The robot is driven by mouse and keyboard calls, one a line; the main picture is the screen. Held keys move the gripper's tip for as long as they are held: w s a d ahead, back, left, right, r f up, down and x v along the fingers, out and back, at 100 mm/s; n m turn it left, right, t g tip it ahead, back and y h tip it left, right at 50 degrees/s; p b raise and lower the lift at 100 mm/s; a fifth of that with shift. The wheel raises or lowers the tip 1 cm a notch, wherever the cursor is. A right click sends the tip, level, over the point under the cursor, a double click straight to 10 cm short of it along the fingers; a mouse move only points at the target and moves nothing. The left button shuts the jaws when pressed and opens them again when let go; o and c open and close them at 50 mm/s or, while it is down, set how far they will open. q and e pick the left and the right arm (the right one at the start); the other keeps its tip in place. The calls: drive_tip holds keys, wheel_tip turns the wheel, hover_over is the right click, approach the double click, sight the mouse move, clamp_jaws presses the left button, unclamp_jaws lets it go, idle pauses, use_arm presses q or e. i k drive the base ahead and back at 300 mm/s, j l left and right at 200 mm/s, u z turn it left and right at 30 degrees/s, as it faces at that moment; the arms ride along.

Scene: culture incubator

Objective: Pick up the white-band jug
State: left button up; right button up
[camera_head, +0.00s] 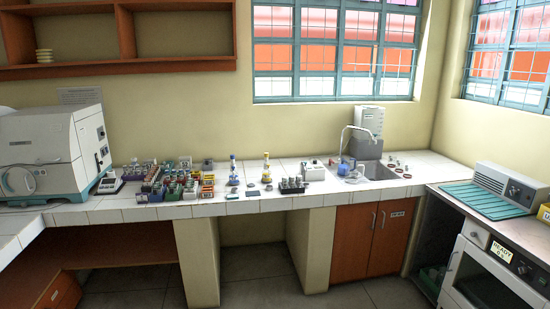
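I cannot single out a jug with a white band at this size. A small blue vessel (346,166) stands on the counter at the left edge of the sink; whether it has a band is too small to tell. Two slim bottles stand at mid-counter, one blue and yellow (233,172), one yellow and white (266,168). Neither of my grippers shows in the head view.
Several small racks (175,186) crowd the white tiled counter (230,208), right of a large white machine (42,155). The sink (380,171) is further right. A teal ribbed mat (484,199) lies on the right-hand unit. The floor (345,296) in front looks clear.

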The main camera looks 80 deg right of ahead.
sight(352, 168)
drive_tip(key=l+z, duration=0.1)
drive_tip(key=z, duration=0.3)
drive_tip(key=l+z, duration=0.1)
drive_tip(key=z, duration=0.3)
drive_tip(key=l+z, duration=0.15)
drive_tip(key=z, duration=0.25)
drive_tip(key=l+z, duration=0.1)
drive_tip(key=z, duration=0.3)
drive_tip(key=l+z, duration=0.15)
drive_tip(key=z, duration=0.25)
drive_tip(key=i+l+z, duration=0.2)
drive_tip(key=l+z, duration=0.25)
drive_tip(key=i+l+z, duration=0.6)
drive_tip(key=z, duration=0.25)
drive_tip(key=i+l, duration=0.3)
drive_tip(key=i, duration=0.15)
drive_tip(key=i+l+z, duration=0.15)
drive_tip(key=i+l, duration=0.15)
drive_tip(key=i, duration=0.2)
drive_tip(key=i+l, duration=0.2)
drive_tip(key=i, duration=0.3)
drive_tip(key=k+l+z, duration=0.05)
